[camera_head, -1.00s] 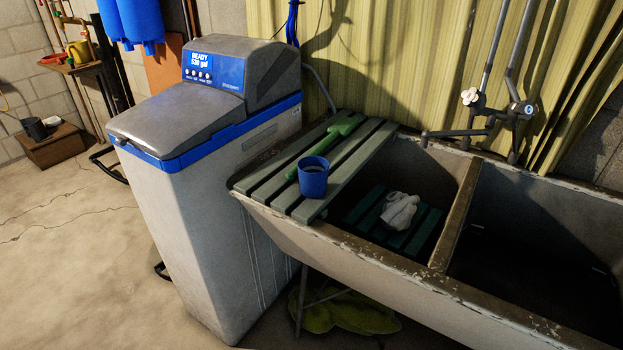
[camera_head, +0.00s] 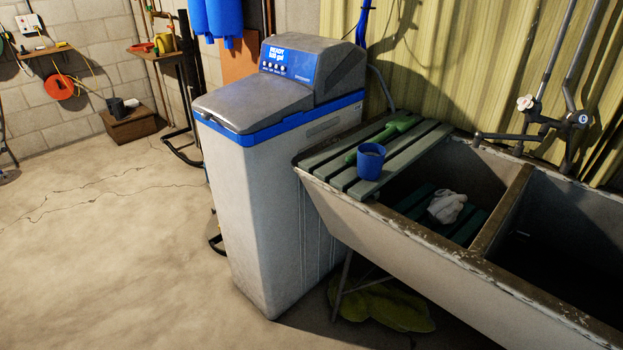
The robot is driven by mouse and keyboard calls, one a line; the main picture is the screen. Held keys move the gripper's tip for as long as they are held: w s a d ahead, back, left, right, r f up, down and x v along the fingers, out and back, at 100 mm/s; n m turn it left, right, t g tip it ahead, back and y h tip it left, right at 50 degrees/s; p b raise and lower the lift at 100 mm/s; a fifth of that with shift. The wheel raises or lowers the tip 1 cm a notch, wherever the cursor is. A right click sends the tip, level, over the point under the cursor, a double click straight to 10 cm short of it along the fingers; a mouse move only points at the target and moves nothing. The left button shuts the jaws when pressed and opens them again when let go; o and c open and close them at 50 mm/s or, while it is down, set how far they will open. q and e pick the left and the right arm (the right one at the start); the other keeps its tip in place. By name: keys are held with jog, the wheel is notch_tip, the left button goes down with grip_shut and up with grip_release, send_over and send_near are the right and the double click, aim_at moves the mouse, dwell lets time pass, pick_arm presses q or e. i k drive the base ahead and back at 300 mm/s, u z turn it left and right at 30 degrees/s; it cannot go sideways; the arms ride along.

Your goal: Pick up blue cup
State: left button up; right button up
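The blue cup (camera_head: 371,161) stands upright on the green slatted board (camera_head: 417,160) that lies across the left end of the double sink. A green scoop-like tool (camera_head: 382,138) lies on the slats just behind and beside the cup. Neither of my grippers shows in the view.
The grey water softener (camera_head: 268,190) with a blue band stands left of the sink (camera_head: 440,265). A white cloth (camera_head: 447,206) lies in the left basin. A faucet (camera_head: 540,125) rises behind. A yellow-green cloth (camera_head: 385,305) lies on the floor below. Open floor (camera_head: 110,250) spreads to the left.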

aim_at(371, 157)
jog(key=u, duration=0.6)
jog(key=k, duration=0.85)
jog(key=u, duration=0.85)
jog(key=i, duration=2.05)
jog(key=z, duration=1.6)
jog(key=i, duration=1.05)
jog(key=z, duration=1.05)
